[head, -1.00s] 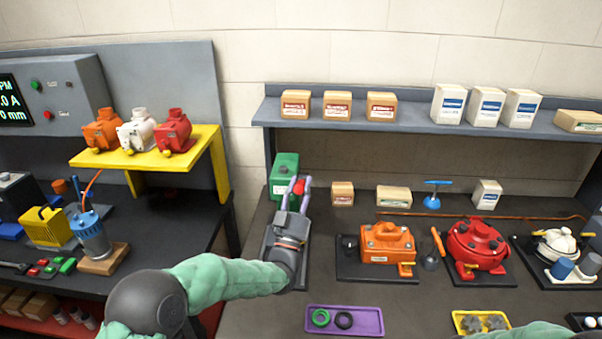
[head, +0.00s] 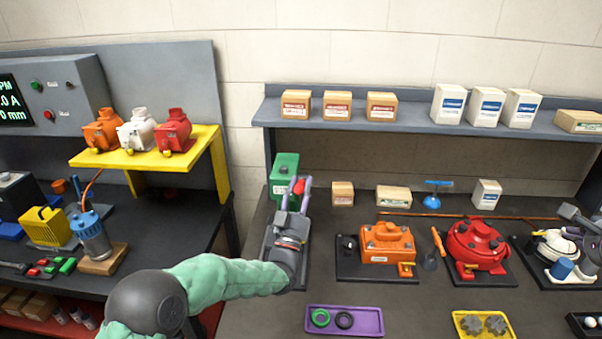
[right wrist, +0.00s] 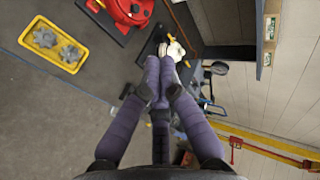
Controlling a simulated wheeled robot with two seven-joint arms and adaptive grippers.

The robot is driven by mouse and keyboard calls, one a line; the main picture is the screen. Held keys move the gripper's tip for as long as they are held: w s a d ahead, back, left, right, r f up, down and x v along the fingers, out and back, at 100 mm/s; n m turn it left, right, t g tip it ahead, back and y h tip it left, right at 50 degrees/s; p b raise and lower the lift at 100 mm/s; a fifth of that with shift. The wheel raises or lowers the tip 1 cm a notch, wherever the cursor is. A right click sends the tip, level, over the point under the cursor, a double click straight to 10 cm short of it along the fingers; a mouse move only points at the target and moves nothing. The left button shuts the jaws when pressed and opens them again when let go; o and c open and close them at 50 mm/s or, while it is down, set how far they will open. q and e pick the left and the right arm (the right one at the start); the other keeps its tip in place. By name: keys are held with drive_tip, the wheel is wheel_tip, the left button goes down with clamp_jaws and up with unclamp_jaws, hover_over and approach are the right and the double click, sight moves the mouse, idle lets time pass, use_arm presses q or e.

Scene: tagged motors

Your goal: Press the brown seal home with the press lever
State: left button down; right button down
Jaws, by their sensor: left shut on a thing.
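The green press (head: 284,170) stands at the back left of the right-hand bench. Its red lever knob (head: 299,187) shows at its right side. My left gripper (head: 294,188) reaches up to it, with its two purple fingers around the knob, shut on the lever. The brown seal does not show; my left gripper and arm cover the front of the press. My right gripper (right wrist: 162,62) has its fingertips close together near the white pump (right wrist: 175,48); whether they hold anything is unclear. In the head view it enters at the right edge, beside the white pump (head: 556,242).
A purple tray (head: 345,332) holds a green and a black ring. An orange pump (head: 388,242) and a red pump (head: 477,243) stand right of the press. A yellow tray (head: 462,326) holds gears. A shelf (head: 415,117) with boxes hangs above.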

use_arm(q)
drive_tip(key=shift+r, duration=0.1)
use_arm(e)
drive_tip(key=w+a+r+t+y, duration=0.1)
drive_tip(key=a+r, duration=0.1)
drive_tip(key=r, duration=0.4)
drive_tip(key=w+a+r+t, duration=0.1)
drive_tip(key=a+r+t, duration=0.1)
drive_tip(key=r, duration=0.5)
drive_tip(key=n+g+y, duration=0.2)
drive_tip(key=n+g, duration=0.2)
drive_tip(key=n, duration=1.3)
hover_over(301, 183)
drive_tip(key=w, duration=0.3)
drive_tip(key=f, duration=1.2)
drive_tip(key=shift+s+d+f, duration=0.15)
drive_tip(key=shift+s+d, duration=0.05)
drive_tip(key=shift+d, duration=0.2)
drive_tip(key=shift+s+a+f, duration=0.15)
drive_tip(key=shift+s+f, duration=0.2)
drive_tip(key=shift+f, duration=0.25)
drive_tip(key=shift+s+a+f, duration=0.15)
drive_tip(key=shift+s+f, duration=0.15)
drive_tip(key=shift+f, duration=0.3)
drive_tip(key=shift+s+a+f, duration=0.1)
drive_tip(key=shift+s+f, duration=0.15)
drive_tip(key=shift+f, duration=0.25)
drive_tip(key=shift+s+f, duration=0.1)
